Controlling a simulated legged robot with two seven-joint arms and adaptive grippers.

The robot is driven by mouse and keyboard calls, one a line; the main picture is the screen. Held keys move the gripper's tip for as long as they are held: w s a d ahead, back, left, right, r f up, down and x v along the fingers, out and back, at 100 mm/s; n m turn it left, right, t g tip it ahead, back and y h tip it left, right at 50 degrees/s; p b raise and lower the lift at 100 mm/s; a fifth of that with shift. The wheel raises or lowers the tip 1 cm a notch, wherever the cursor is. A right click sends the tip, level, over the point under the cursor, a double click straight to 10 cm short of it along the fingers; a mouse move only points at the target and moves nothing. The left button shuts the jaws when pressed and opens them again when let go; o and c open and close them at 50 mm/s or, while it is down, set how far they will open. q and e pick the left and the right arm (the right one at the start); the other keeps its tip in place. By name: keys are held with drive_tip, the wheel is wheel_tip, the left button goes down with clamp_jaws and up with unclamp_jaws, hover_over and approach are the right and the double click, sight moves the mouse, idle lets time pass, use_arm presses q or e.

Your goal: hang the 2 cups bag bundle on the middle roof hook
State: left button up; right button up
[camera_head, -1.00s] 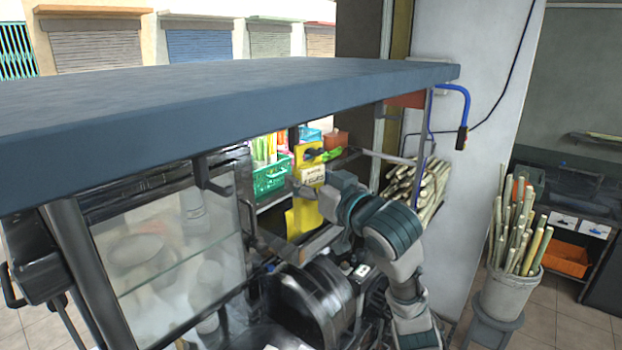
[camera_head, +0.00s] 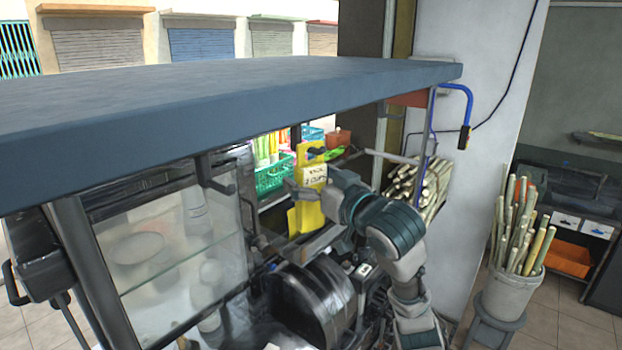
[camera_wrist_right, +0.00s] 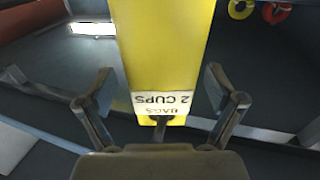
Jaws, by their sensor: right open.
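The yellow bag bundle (camera_head: 307,217) hangs upright under the stall roof, with a white "2 cups" label near its top. In the right wrist view the bundle (camera_wrist_right: 165,40) fills the middle, its label upside down, with a dark rod at the label end. My right gripper (camera_head: 318,193) is at the bundle, and in the wrist view the gripper (camera_wrist_right: 159,72) is open with one finger on each side, gaps showing. What holds the bundle's top is unclear. My left gripper is not in view.
The roof slab (camera_head: 250,95) spans above my right arm. A glass panel (camera_head: 165,250) stands at left and a dark round drum (camera_head: 318,295) below the gripper. A green basket (camera_head: 272,178) is behind. A bucket of cane (camera_head: 510,290) stands far right.

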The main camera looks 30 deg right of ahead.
drive_tip(key=s+d, duration=0.2)
drive_tip(key=s, duration=1)
drive_tip(key=w+a+f+g, duration=0.2)
drive_tip(key=w+f, duration=0.3)
drive_tip(key=f, duration=0.6)
drive_tip(key=w+a+f+g, duration=0.25)
drive_tip(key=w+f, duration=0.35)
drive_tip(key=f, duration=0.6)
drive_tip(key=s+a+f+g, duration=0.1)
drive_tip(key=a+f+g, duration=0.1)
drive_tip(key=f, duration=0.8)
drive_tip(key=s+a+f+g, duration=0.1)
drive_tip(key=f, duration=1)
drive_tip(key=s+a+f+g+h, duration=0.25)
drive_tip(key=s+f+g, duration=0.45)
drive_tip(key=s+f, duration=1.95)
wheel_tip(320, 180, down, 30)
drive_tip(key=s+g+b, duration=0.1)
drive_tip(key=b, duration=0.4)
drive_tip(key=s+d+f+n+g+b, duration=0.1)
drive_tip(key=s+f+b, duration=0.3)
drive_tip(key=s+f, duration=1.4)
wheel_tip(320, 180, down, 3)
drive_tip(key=shift+d+f, duration=0.2)
drive_tip(key=shift+d, duration=0.65)
